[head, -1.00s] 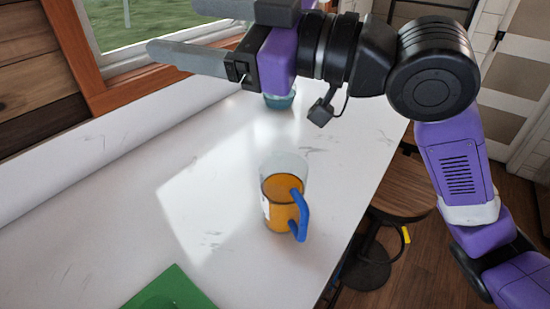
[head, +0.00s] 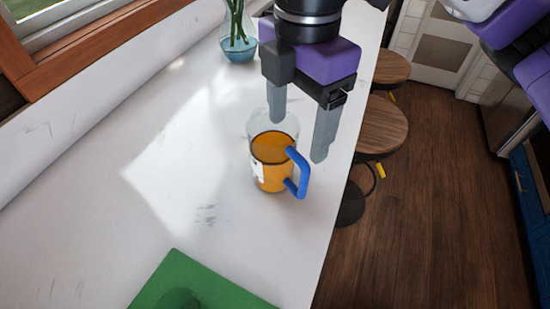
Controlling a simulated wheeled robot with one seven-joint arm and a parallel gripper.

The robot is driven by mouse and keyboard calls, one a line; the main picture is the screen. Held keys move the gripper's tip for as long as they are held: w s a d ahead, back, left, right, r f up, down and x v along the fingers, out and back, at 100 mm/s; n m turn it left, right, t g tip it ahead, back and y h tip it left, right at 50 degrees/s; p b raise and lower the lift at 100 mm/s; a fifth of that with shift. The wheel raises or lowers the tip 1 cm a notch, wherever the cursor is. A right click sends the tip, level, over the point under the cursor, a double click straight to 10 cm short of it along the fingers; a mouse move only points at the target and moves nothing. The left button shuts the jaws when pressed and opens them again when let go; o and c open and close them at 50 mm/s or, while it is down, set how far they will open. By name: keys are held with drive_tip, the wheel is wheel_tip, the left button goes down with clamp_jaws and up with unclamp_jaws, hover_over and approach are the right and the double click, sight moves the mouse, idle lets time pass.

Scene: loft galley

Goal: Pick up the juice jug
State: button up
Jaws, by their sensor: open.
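The juice jug (head: 270,172) is a clear jug with orange juice in it and a blue handle on its right side. It stands upright on the white counter, near the counter's right edge. My gripper (head: 298,140) points down, with its two grey fingers apart and nothing held between them. In the picture the left finger overlaps the jug's upper rim and the right finger is to the right, above the handle. I cannot tell how far the fingertips are from the jug.
A glass vase (head: 239,46) with green stems stands farther back on the counter (head: 110,215). A green board (head: 215,288) lies at the near edge of view. Wooden stools (head: 382,128) stand right of the counter. The counter left of the jug is clear.

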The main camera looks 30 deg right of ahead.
sight(299, 156)
drive_tip(key=shift+s+d+f+p, duration=0.15)
drive_tip(key=shift+f+p, duration=0.1)
drive_tip(key=shift+f, duration=1.7)
drive_tip(key=shift+d+f+p, duration=0.1)
drive_tip(key=shift+f+p, duration=0.1)
drive_tip(key=shift+f, duration=1.75)
clamp_jaws()
